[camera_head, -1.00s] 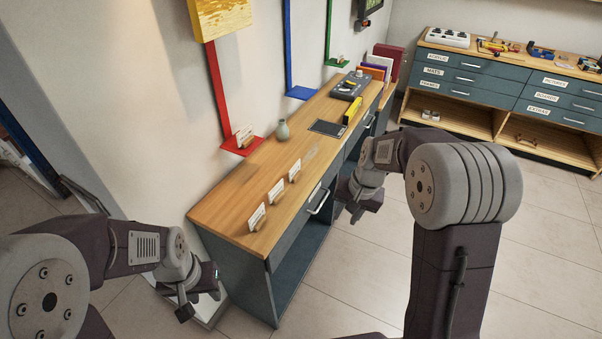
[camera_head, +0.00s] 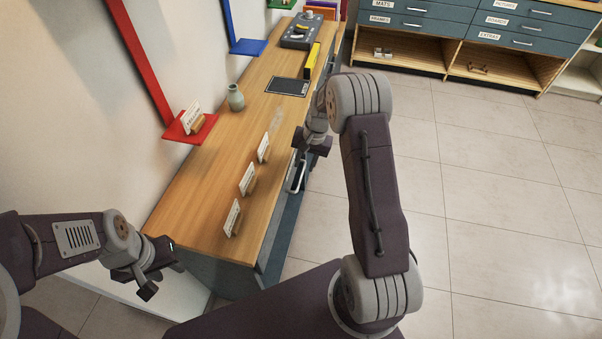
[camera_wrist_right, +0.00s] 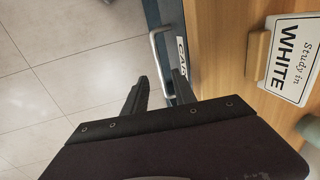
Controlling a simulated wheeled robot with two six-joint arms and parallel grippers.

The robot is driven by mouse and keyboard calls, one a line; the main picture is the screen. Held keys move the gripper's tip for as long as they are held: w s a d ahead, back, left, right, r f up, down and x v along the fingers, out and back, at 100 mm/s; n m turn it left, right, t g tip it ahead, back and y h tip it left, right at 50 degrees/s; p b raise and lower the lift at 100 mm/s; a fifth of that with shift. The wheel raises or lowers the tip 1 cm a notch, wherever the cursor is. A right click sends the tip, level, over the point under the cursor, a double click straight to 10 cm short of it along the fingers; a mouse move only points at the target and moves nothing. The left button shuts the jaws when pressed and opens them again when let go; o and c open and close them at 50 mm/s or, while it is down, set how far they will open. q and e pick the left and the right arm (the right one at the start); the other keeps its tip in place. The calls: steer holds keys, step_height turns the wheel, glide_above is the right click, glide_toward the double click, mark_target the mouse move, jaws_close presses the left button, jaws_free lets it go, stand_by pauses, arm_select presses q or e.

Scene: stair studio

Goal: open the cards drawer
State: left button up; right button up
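The cards drawer is in the front of the wooden-topped counter (camera_head: 215,165). Its silver bar handle (camera_wrist_right: 156,55) shows in the right wrist view beside a white label (camera_wrist_right: 181,50) starting "CA", partly covered by a finger. The handle also shows in the head view (camera_head: 298,177). The drawer front looks flush with the counter. My right gripper (camera_wrist_right: 160,77) is open, its fingers on either side of the handle's line in the picture; I cannot tell whether they touch it. My left gripper (camera_head: 160,272) is apart from the counter's near left end, empty, its fingers spread.
Several small cards in wooden holders (camera_head: 247,180) stand along the counter top, with a vase (camera_head: 236,98) and a black pad (camera_head: 288,87) behind. A red shelf (camera_head: 190,127) juts from the wall. The tiled floor (camera_head: 480,170) to the right is clear.

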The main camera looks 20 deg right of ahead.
mark_target(301, 176)
steer(key=f, duration=0.6)
steer(key=shift+w+a+b, duration=0.3)
steer(key=shift+a, duration=0.1)
steer(key=shift+r, duration=0.1)
jaws_close()
stand_by(0.7)
